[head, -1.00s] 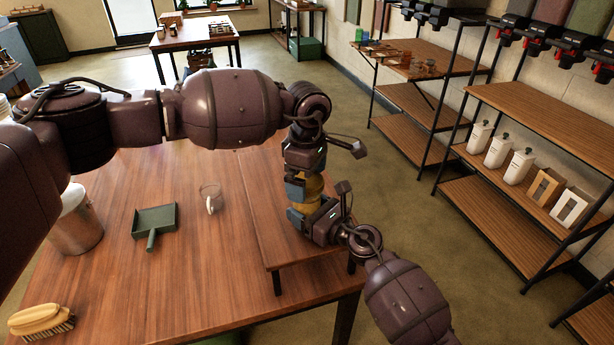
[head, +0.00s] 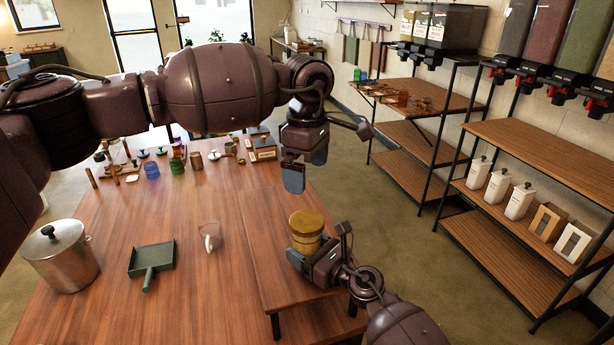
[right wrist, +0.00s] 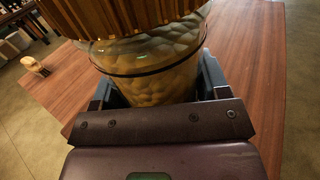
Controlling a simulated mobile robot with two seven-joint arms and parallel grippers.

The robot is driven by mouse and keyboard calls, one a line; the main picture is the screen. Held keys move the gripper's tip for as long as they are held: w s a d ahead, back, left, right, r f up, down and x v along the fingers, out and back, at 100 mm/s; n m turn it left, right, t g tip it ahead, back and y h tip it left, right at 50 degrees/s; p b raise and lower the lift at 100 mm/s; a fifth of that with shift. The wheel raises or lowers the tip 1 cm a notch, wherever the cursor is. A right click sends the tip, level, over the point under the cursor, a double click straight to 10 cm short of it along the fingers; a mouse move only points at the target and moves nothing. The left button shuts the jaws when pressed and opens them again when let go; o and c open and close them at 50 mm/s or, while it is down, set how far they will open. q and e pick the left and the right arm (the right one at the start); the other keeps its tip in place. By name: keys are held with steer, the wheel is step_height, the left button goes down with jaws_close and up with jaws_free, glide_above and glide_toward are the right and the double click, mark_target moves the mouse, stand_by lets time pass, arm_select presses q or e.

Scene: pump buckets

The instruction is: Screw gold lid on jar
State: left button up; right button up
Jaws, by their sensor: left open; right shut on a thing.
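The jar (head: 306,244) stands on the raised board at the right of the table, with the gold lid (head: 306,221) on its top. In the right wrist view the jar (right wrist: 155,70) is clear, filled with pale rounded pieces, and the ribbed lid (right wrist: 115,15) sits over its mouth. Whether the lid is fully tight I cannot tell. My right gripper (head: 306,257) is shut on the jar's body, below the lid. My left gripper (head: 306,177) is open and empty, above the lid and apart from it.
A clear mug (head: 209,236), a green dustpan (head: 152,262) and a metal canister (head: 61,257) stand on the table to the left. Several small items lie along its far end. The raised board (head: 262,240) is clear left of the jar. Shelves (head: 530,120) stand at the right.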

steer(key=o, duration=1.8)
steer(key=v, duration=1.1)
